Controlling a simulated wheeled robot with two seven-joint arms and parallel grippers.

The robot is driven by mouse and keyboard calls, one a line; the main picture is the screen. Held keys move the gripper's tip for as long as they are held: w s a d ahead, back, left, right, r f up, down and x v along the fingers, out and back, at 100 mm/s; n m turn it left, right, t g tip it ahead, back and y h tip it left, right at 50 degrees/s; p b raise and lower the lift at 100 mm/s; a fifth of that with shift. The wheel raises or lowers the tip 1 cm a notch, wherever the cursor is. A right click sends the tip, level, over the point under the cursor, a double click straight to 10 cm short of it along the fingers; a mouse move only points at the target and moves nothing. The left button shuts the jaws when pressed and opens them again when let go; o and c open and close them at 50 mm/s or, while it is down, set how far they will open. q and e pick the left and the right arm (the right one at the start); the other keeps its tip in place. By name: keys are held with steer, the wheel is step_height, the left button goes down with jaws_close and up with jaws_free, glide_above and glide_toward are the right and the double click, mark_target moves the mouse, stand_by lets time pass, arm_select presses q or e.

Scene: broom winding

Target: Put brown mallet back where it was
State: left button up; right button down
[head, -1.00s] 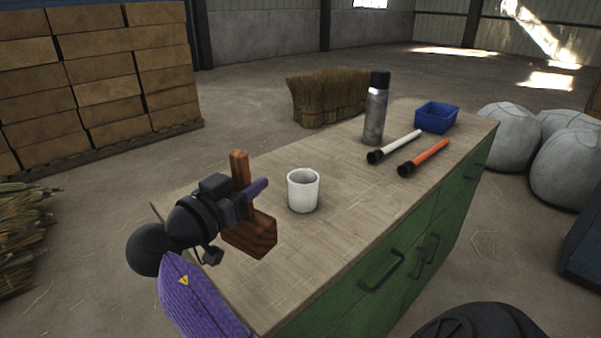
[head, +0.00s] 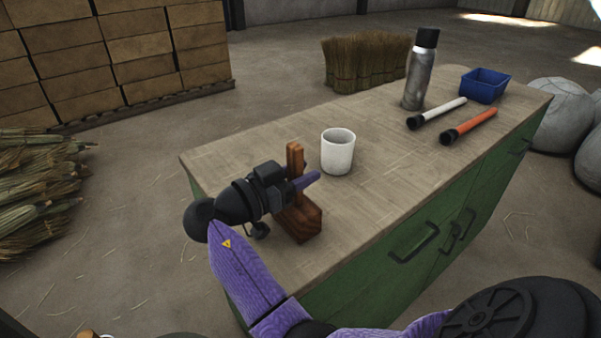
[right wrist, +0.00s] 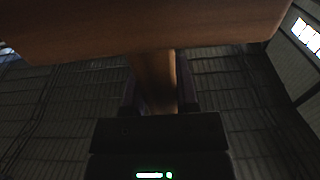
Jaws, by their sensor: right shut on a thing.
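The brown mallet (head: 299,221) is upright with its wooden head down and its handle up, at the near left part of the table. My right gripper (head: 305,183) is shut around its handle. In the right wrist view the mallet head (right wrist: 150,25) spans the top, and the handle (right wrist: 155,80) runs between the fingers (right wrist: 156,100). I cannot tell whether the head touches the tabletop. My left gripper is out of view.
A white cup (head: 338,152) stands close right of the mallet. Further back on the table (head: 240,150) are a metal bottle (head: 420,75), a white stick (head: 440,113), an orange stick (head: 470,126) and a blue bin (head: 484,85). The table's left end is clear.

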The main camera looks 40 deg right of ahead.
mark_target(291, 179)
steer(key=shift+f, duration=0.15)
steer(key=shift+c, duration=1.8)
jaws_free()
steer(key=shift+f, duration=0.1)
steer(key=shift+r+p, duration=0.3)
steer(key=shift+r, duration=0.1)
steer(key=a, duration=0.4)
steer(key=w+a+b, duration=0.1)
steer(key=a, duration=0.2)
steer(key=shift+f, duration=0.3)
steer(key=shift+a, duration=0.3)
steer(key=shift+r, duration=0.1)
steer(key=shift+s, duration=0.1)
